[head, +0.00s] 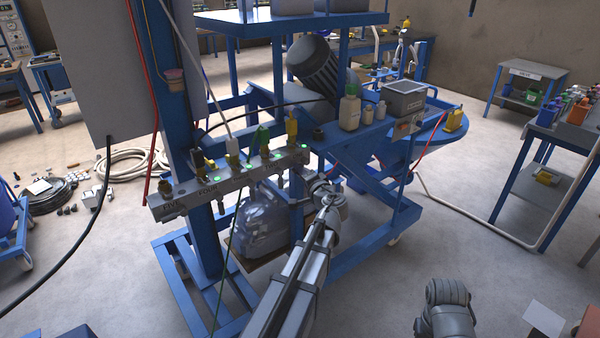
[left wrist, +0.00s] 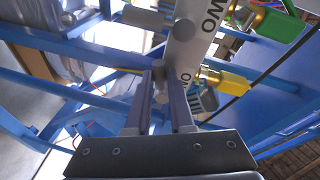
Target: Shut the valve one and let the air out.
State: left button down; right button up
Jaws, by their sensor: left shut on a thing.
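The grey valve manifold (head: 225,180) runs across the blue frame, with the valve labels on its front. Its right end is by my left gripper (head: 318,184). In the left wrist view the manifold (left wrist: 188,45) shows the word TWO and the start of another label below it. There my left gripper (left wrist: 159,72) is shut on a small grey valve handle (left wrist: 158,88) beside the lower label, at valve one's end. The fingers hide part of the handle. A yellow fitting (left wrist: 225,82) sits on the other side of the manifold. My right gripper is not visible.
Green lights show along the manifold's top, with hoses rising from it.

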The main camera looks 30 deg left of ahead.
pick_arm(q)
jog(key=shift+r+m+g+p, duration=0.5)
jog(key=shift+r+m+p, duration=0.2)
jog(key=shift+m+p, duration=0.7)
jog(key=c, duration=0.8)
grip_release()
jog(key=p+v, duration=0.1)
jog(key=v, duration=0.6)
jog(key=shift+s+d+r, duration=0.1)
jog(key=shift+s+d, duration=0.1)
jog(key=shift+d, duration=0.1)
